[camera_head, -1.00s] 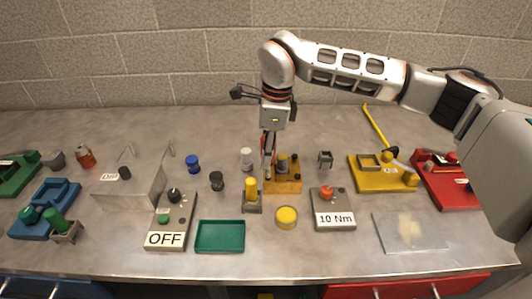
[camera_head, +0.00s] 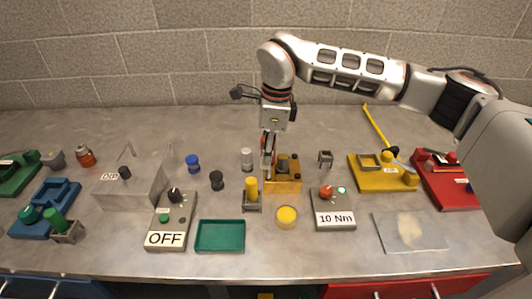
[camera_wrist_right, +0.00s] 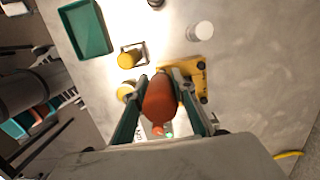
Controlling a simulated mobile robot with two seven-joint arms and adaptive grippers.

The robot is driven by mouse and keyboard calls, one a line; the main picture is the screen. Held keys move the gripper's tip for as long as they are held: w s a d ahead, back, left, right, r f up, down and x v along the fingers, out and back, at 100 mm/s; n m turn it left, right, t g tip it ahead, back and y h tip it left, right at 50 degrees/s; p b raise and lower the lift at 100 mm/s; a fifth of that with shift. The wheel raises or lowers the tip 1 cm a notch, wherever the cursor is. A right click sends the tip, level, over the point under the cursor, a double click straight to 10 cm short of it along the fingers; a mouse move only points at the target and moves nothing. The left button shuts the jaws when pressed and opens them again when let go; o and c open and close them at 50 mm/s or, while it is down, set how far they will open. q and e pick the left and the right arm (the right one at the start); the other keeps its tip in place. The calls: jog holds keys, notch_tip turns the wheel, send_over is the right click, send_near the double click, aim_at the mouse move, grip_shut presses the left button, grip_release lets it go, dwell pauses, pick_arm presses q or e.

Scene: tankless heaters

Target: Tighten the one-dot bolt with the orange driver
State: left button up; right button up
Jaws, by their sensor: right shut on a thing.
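My right gripper (camera_head: 268,158) points down over the left part of a yellow block (camera_head: 287,187) in the middle of the bench. It is shut on the orange driver (camera_wrist_right: 158,98), whose rounded body fills the space between the fingers in the wrist view. In the head view the fingers mostly hide the driver. The block also shows in the wrist view (camera_wrist_right: 200,72), with dark bolt heads (camera_wrist_right: 203,98) along its side. The driver's tip is hidden, so I cannot tell whether it touches a bolt. The dot marks are too small to read. My left gripper is out of view.
The "10 Nm" controller (camera_head: 333,220), with a lit green lamp (camera_head: 342,190), stands right of the block. A yellow-topped holder (camera_head: 252,195), a yellow round piece (camera_head: 287,216) and a green tray (camera_head: 220,250) are close in front. An "OFF" box (camera_head: 164,240) stands left.

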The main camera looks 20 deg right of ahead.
jog(key=shift+r+p, duration=0.8)
jog(key=shift+r, duration=2.8)
